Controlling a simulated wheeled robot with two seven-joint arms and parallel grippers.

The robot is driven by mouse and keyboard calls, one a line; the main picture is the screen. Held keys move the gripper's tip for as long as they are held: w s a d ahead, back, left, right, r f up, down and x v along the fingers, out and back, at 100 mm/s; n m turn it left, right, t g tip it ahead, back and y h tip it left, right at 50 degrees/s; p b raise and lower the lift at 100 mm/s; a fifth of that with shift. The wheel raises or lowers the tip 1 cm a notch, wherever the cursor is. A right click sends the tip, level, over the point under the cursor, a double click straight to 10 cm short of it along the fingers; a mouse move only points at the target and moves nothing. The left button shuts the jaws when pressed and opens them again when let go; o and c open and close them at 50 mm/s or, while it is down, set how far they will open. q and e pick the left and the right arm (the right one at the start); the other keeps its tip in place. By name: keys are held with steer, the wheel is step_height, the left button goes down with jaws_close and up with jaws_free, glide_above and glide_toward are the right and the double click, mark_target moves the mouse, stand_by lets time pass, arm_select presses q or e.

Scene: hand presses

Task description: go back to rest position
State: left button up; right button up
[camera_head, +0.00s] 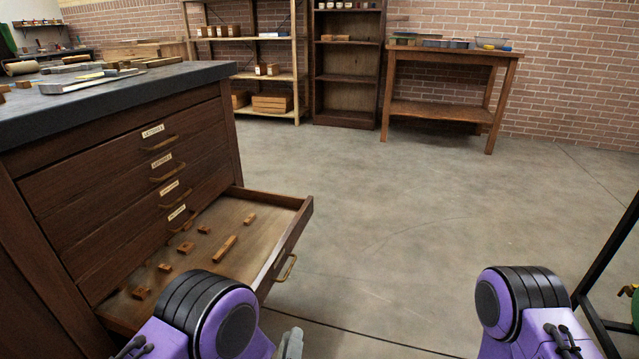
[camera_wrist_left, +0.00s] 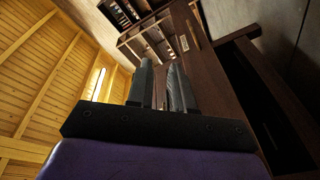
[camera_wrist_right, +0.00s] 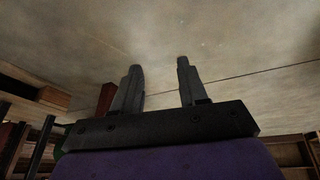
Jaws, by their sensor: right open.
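My left gripper (camera_head: 290,345) shows at the bottom edge of the head view, just outside the front of the pulled-out drawer. In the left wrist view its two fingers (camera_wrist_left: 161,85) stand a narrow gap apart with nothing between them. My right gripper is outside the head view. In the right wrist view its fingers (camera_wrist_right: 160,80) are wide apart and empty, with the floor behind them. The lowest visible drawer (camera_head: 255,217) of the dark wooden cabinet (camera_head: 75,165) stands open, with several small wooden blocks inside.
The cabinet's dark top (camera_head: 130,85) carries tools. Shelves (camera_head: 345,75) and a wooden table (camera_head: 450,65) stand along the brick wall. A dark frame (camera_head: 605,250) rises at the right edge. The concrete floor (camera_head: 400,210) between is clear.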

arm_select(q)
steer(key=s+a+f+m+g+y+b, duration=0.1)
steer(key=s+a+f+m+g, duration=0.1)
steer(key=s+a+f+g, duration=0.45)
steer(key=s+a+f+m+g+b, duration=0.2)
steer(key=s+a+f+m+g, duration=0.15)
steer(key=f, duration=0.55)
steer(key=s+a+f+n+g+y+b, duration=0.1)
steer(key=s+a+f+g+y+b, duration=0.2)
steer(key=s+a, duration=0.45)
steer(key=s+a+f+n+g+b, duration=0.25)
steer(key=s+a+f, duration=0.2)
steer(key=s, duration=0.65)
arm_select(e)
step_height(320, 180, down, 7)
steer(key=p, duration=0.1)
arm_select(q)
step_height(320, 180, up, 38)
steer(key=w+a+y+p, duration=0.1)
steer(key=w+a+p, duration=0.1)
steer(key=p, duration=3.6)
arm_select(e)
step_height(320, 180, up, 38)
steer(key=shift+w+f, duration=0.15)
steer(key=shift+w, duration=0.2)
arm_select(q)
steer(key=shift+s+a+r, duration=0.1)
steer(key=shift+s+r, duration=0.05)
